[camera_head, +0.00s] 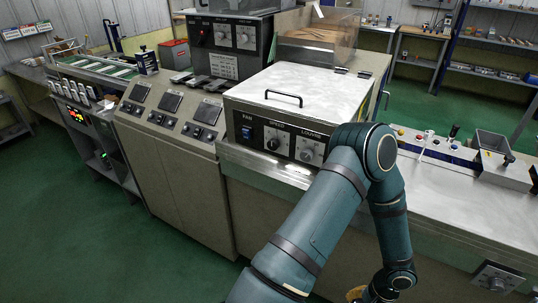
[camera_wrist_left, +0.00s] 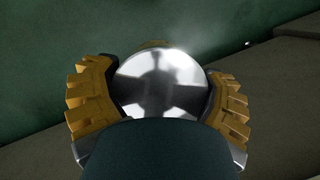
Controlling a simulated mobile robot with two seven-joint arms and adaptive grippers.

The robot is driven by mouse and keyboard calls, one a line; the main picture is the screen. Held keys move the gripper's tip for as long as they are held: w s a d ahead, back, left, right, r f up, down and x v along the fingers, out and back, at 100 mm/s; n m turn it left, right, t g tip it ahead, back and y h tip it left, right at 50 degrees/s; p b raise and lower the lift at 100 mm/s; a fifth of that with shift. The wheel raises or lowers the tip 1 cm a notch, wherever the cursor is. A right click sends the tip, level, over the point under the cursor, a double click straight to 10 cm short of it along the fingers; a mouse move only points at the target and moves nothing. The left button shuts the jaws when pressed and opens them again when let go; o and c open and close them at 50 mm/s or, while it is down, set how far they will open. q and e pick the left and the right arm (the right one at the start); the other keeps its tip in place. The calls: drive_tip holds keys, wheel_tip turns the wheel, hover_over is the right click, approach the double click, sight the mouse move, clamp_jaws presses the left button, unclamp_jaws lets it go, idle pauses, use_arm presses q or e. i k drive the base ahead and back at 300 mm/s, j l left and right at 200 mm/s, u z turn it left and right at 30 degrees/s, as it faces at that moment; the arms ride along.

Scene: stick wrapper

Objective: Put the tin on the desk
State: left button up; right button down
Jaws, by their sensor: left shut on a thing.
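The tin (camera_wrist_left: 162,80) is a shiny, round metal thing in the left wrist view, seen end-on. My left gripper (camera_wrist_left: 158,98) has its ribbed yellow fingers on both sides of the tin and is shut on it. The lower part of the tin is hidden behind a dark part of my wrist. In the head view, only a bit of yellow (camera_head: 356,293) from the left gripper shows at the bottom edge, below the counter's front. The tin cannot be made out there. My right gripper is in neither view.
A metal counter (camera_head: 440,190) runs to the right, with a small control panel (camera_head: 430,147) and a grey hopper (camera_head: 493,146) on it. A white-topped machine (camera_head: 300,88) stands behind my arm. Another table (camera_head: 418,31) and shelves (camera_head: 500,42) stand farther back. Green floor is at lower left.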

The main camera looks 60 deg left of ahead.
sight(161, 77)
drive_tip(key=k+j+u, duration=0.1)
drive_tip(key=j, duration=0.65)
drive_tip(key=k+j+u, duration=0.1)
drive_tip(key=k+j, duration=0.2)
drive_tip(key=j, duration=0.5)
drive_tip(key=k+j+u, duration=0.1)
drive_tip(key=j, duration=0.7)
drive_tip(key=k+j+u, duration=0.1)
drive_tip(key=j, duration=0.7)
drive_tip(key=k+j, duration=0.15)
drive_tip(key=j, duration=0.65)
drive_tip(key=k+j+u, duration=0.15)
drive_tip(key=j, duration=0.7)
drive_tip(key=i+l, duration=0.05)
